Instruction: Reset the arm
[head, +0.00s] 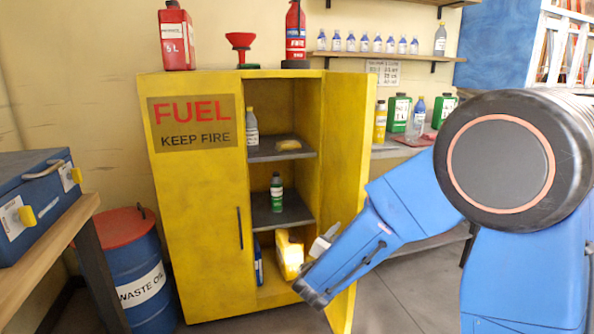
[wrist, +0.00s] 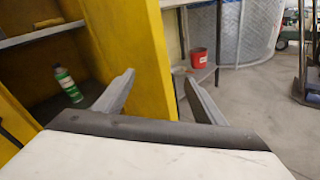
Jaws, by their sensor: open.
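My gripper (wrist: 163,95) is open and empty in the wrist view, with its two grey fingers spread apart. The yellow edge of the cabinet door stands beyond and between them. In the head view my blue arm reaches left and down, and its end is in front of the open door of the yellow fuel cabinet (head: 195,200). The fingers are partly hidden in the head view. A green bottle (head: 276,192) stands upright on the cabinet's middle shelf, apart from my gripper. It also shows at the left of the wrist view (wrist: 68,85).
The cabinet door (head: 346,160) hangs open close to my arm. A yellow container (head: 289,254) sits at the cabinet bottom. A blue waste oil drum (head: 140,268) and a bench with a blue toolbox (head: 36,195) stand left. Open floor (wrist: 250,105) lies right of the door.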

